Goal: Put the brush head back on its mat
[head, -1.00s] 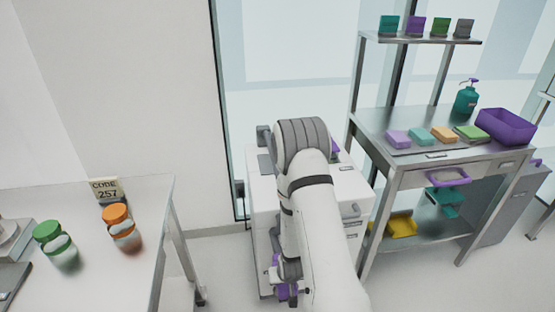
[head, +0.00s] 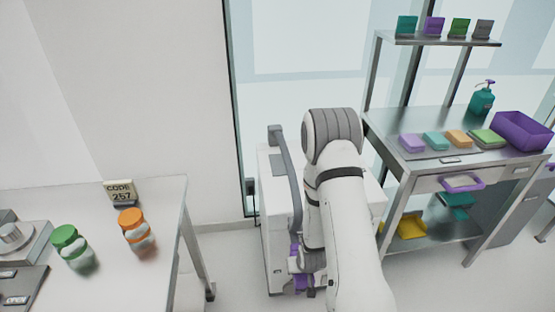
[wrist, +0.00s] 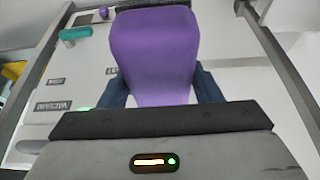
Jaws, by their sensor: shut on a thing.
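My gripper (head: 308,285) hangs low in front of a white cabinet, partly behind my own arm. In the wrist view its two dark blue fingers (wrist: 160,90) are shut on a large purple piece, which I take to be the brush head (wrist: 152,50). A bit of purple (head: 299,281) shows at the gripper in the head view. I cannot pick out its mat for sure. A white surface with printed labels (wrist: 70,85) lies beyond the gripper in the wrist view, with a teal piece (wrist: 76,33) and a small purple piece (wrist: 103,12) on it.
A steel bench (head: 400,130) at right holds several coloured blocks, a purple bin (head: 520,131) and a teal pump bottle (head: 482,100). A white table (head: 165,200) at left holds a green-lidded jar (head: 70,245) and an orange-lidded jar (head: 136,230). The white cabinet (head: 272,225) stands between them.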

